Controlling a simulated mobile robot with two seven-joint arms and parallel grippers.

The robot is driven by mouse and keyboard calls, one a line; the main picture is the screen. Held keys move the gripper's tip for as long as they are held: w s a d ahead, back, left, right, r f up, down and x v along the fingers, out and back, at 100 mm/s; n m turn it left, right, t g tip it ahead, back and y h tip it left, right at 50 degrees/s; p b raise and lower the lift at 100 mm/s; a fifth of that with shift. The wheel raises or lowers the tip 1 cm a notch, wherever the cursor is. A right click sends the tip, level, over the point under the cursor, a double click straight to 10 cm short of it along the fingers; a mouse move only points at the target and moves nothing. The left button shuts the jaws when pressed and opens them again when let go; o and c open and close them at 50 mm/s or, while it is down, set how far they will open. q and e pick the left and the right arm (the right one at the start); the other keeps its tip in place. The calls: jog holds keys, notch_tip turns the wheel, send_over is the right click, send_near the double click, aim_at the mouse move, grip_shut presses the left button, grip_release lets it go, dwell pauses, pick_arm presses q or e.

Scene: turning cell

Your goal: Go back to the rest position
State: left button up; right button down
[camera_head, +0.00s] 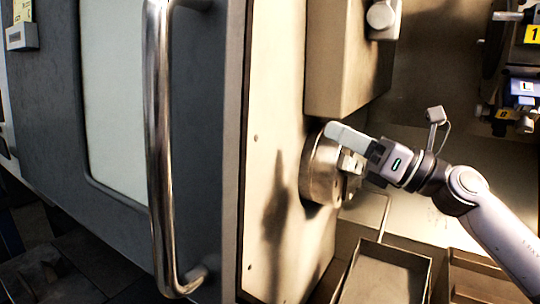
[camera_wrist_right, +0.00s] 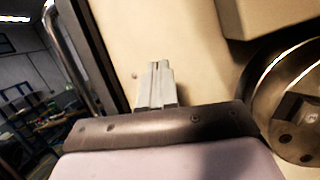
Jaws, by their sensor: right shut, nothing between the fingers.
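My right gripper (camera_head: 335,131) reaches in from the right, in front of the round metal chuck (camera_head: 318,172) of the lathe. Its pale fingers point left toward the cream machine wall. In the right wrist view the fingers of the right gripper (camera_wrist_right: 157,66) lie together, shut and empty. The chuck (camera_wrist_right: 283,110) shows at the right edge there, beside the fingers, with a gap between. In the head view the gripper overlaps the chuck's upper part; I cannot tell there how far apart they are. My left gripper is not in view.
A grey door with a long steel handle (camera_head: 159,150) stands at the left. A box-shaped housing (camera_head: 345,60) juts out above the chuck. Open metal trays (camera_head: 388,272) lie below. A tool turret with yellow number tags (camera_head: 533,34) is at the upper right.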

jog(key=s+d+f+m+t+h, duration=0.15)
jog(key=f+m+h, duration=0.25)
jog(key=f+m, duration=0.6)
jog(key=s+d+f+m+t+h, duration=0.1)
jog(key=s+f+m+t+h, duration=0.15)
jog(key=f+m, duration=0.7)
jog(key=s+d+f+m+t+h, duration=0.1)
jog(key=d+f+m+t+h, duration=0.3)
jog(key=f+m, duration=0.65)
jog(key=s+d+f+m+g+h, duration=0.2)
jog(key=s+f+m+g+h, duration=0.4)
jog(key=s+f+m, duration=0.7)
jog(key=s+f+g, duration=0.2)
jog(key=s+f, duration=0.6)
jog(key=f, duration=0.1)
jog(key=shift+s+p, duration=0.15)
jog(key=shift+p, duration=0.2)
